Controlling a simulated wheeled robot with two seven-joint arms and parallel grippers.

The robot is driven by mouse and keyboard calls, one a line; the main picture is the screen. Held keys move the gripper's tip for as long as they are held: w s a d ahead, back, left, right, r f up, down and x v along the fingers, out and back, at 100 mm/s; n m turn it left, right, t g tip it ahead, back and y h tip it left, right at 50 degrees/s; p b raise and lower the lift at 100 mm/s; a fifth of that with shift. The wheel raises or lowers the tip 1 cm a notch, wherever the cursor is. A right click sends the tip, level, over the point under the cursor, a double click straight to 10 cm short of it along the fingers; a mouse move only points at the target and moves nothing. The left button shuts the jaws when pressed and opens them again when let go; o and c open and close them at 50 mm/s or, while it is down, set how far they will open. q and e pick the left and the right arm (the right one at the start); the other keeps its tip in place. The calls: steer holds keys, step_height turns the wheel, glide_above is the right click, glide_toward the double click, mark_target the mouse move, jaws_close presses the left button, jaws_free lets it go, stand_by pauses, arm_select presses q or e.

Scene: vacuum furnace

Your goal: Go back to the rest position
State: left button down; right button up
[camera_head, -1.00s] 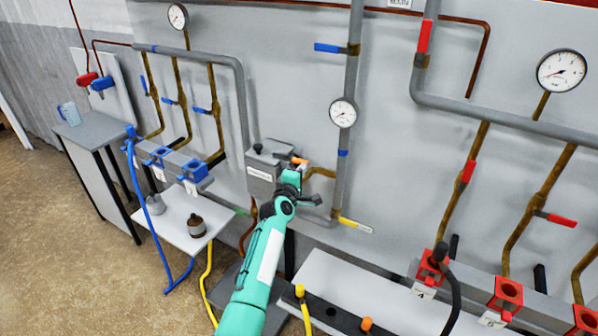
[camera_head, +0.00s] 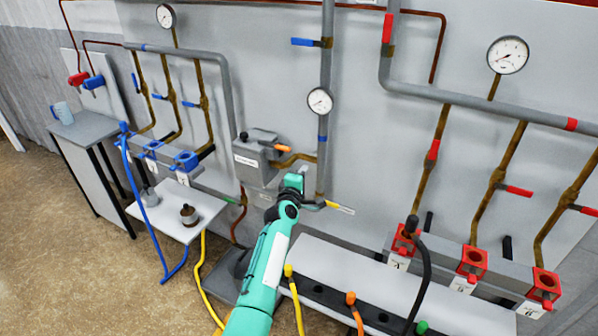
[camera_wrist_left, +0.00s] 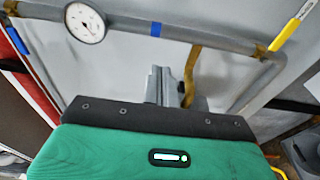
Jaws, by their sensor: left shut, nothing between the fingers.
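My left arm (camera_head: 266,265) is teal and reaches up from the bottom centre of the head view. Its dark left gripper (camera_head: 318,206) points to the right, below the grey pump box (camera_head: 258,152) with the orange handle (camera_head: 283,149). In the head view it overlaps the region just left of the yellow valve handle (camera_head: 341,208); whether they touch cannot be told there. In the left wrist view the gripper's grey fingers (camera_wrist_left: 172,88) are together and empty, with the yellow handle (camera_wrist_left: 293,25) apart at the upper right. My right gripper is out of view.
A pipe wall with gauges (camera_head: 320,101) stands behind the arm. A white bench (camera_head: 365,280) with hoses is at the lower right, beside red-valve blocks (camera_head: 472,262). A small white shelf (camera_head: 175,215) holds bottles at left. Floor (camera_head: 60,250) is open at the lower left.

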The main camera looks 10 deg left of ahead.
arm_select(q)
steer(key=s+f+m+g, duration=0.3)
steer(key=s+f, duration=0.5)
steer(key=f, duration=0.6)
steer(key=s+f+m+g, duration=0.3)
steer(key=s+f, duration=0.6)
steer(key=f, duration=0.5)
steer(key=s+f+m+g, duration=0.2)
steer(key=s+f+m, duration=0.2)
steer(key=s+f, duration=0.7)
steer(key=s+a+f+m+g, duration=0.2)
steer(key=s+f, duration=0.6)
steer(key=s, duration=0.1)
steer(key=s+a+f+m+g, duration=0.2)
steer(key=s+f+g, duration=0.1)
steer(key=s+f, duration=0.6)
steer(key=s+a+f+m+g, duration=0.2)
steer(key=s+f, duration=0.1)
steer(key=s, duration=1.1)
steer(key=s+a+f+m+g+y, duration=0.1)
steer(key=s+a+f+m+g, duration=0.1)
steer(key=s, duration=1.2)
steer(key=shift+s+a+f+m+y, duration=0.3)
steer(key=shift+a+f+m, duration=0.4)
steer(key=shift+m, duration=0.1)
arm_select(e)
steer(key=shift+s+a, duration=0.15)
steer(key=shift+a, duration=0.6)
